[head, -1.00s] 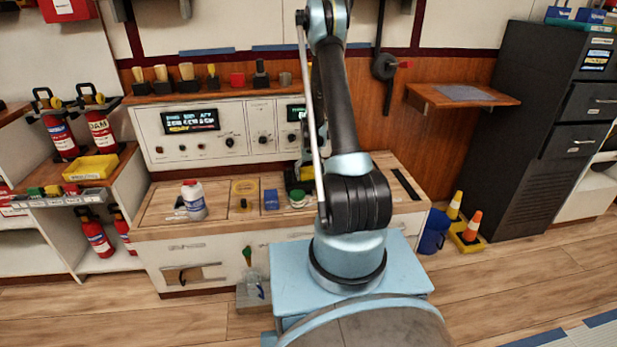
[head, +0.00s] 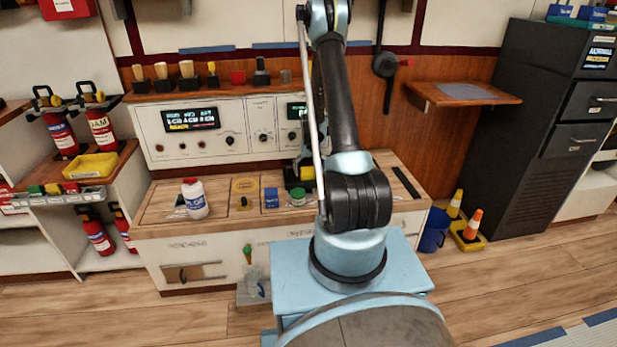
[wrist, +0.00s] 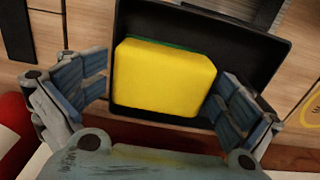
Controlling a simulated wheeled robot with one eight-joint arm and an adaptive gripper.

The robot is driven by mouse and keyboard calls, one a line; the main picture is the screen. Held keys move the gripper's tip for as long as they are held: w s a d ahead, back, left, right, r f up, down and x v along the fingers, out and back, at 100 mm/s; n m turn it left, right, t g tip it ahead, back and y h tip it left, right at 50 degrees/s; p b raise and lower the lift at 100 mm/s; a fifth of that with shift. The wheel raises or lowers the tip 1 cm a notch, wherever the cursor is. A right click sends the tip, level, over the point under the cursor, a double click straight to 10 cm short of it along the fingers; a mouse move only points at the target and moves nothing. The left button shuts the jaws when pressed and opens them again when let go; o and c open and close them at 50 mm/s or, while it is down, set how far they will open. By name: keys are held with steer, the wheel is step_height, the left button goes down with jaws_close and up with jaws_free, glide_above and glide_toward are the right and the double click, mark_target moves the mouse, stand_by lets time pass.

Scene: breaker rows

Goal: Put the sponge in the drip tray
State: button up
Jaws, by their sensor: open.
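The yellow sponge (wrist: 162,78) with a green back edge lies within a black, shallow, walled tray (wrist: 250,48) in the wrist view. This looks like the drip tray, but no label shows. My gripper (wrist: 163,90) is open, with one finger on each side of the sponge. A gap shows at the left finger; the right finger is close to the sponge, and contact cannot be told. In the head view, a bit of the yellow sponge (head: 307,173) shows beside my arm at the black tray (head: 293,181) on the counter. My arm hides the rest.
A control panel (head: 205,138) rises behind. A blue bucket (head: 434,230) and cones stand on the floor at right.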

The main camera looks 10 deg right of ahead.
mark_target(310, 170)
step_height(310, 170, up, 11)
steer(key=s+r, duration=0.9)
steer(key=r, duration=0.4)
steer(key=s+r+t, duration=0.1)
steer(key=s+r, duration=0.3)
steer(key=s, duration=0.8)
steer(key=s+r+t, duration=0.1)
steer(key=s+r, duration=0.3)
steer(key=s, duration=0.9)
steer(key=s+f, duration=0.4)
steer(key=s, duration=0.6)
steer(key=shift+a+f, duration=0.4)
steer(key=shift+a, duration=0.05)
